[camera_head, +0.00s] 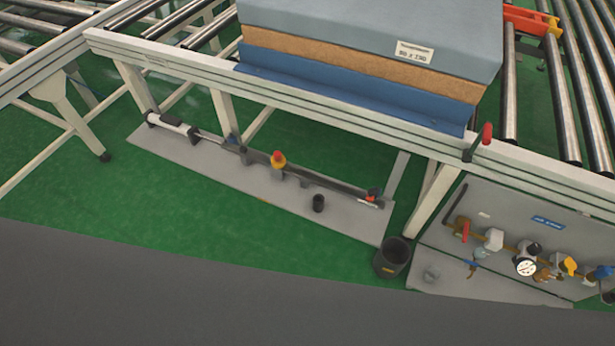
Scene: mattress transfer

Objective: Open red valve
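A grey panel (490,212) with brass pipework stands under the conveyor at the lower right. A small red lever (464,231) sits at the left end of its pipe, beside a brass fitting; it looks like a red valve handle. Whether it is open or closed I cannot tell. A blue handle (471,264), a white round gauge (526,267) and a yellow part (568,264) are on the same pipework. A separate red-gripped crank (487,133) is fixed to the conveyor's side rail. Neither of my grippers is in view.
The white conveyor frame (320,115) carries a stacked mattress (370,30). A grey floor plate (200,160) holds a long rod assembly with a red-and-yellow knob (278,160). A black bin (392,257) stands left of the panel. Green floor (170,205) in front is clear.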

